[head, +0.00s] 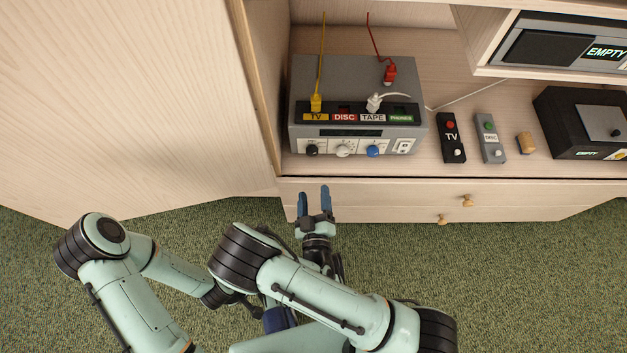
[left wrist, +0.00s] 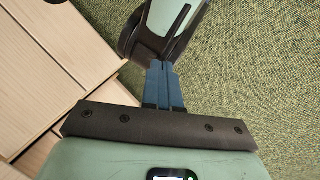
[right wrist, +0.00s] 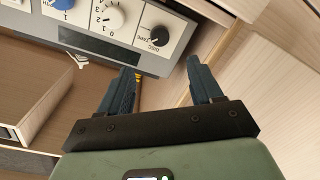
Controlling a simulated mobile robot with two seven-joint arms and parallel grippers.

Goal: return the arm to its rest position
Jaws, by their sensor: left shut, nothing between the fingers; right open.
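My right gripper (head: 315,196) is open and empty in front of the cabinet's drawer fronts, below the grey selector box in the head view. In the right wrist view its two blue fingers (right wrist: 159,72) are spread apart, with the box's knobs beyond them. My left gripper (left wrist: 165,68) is shut with nothing between its fingers. One of my mint arm links is close beyond its tips in the left wrist view. In the head view my left forearm (head: 172,270) runs toward the middle, and its hand is largely hidden by my right arm (head: 325,290).
The selector box (head: 360,80) stands on the cabinet shelf, with a yellow plug (head: 316,103), a white plug (head: 374,103) and a red plug (head: 390,72). TV remote (head: 451,140), DISC remote (head: 490,138) and black box (head: 580,122) are right. Green carpet (head: 540,280) is clear.

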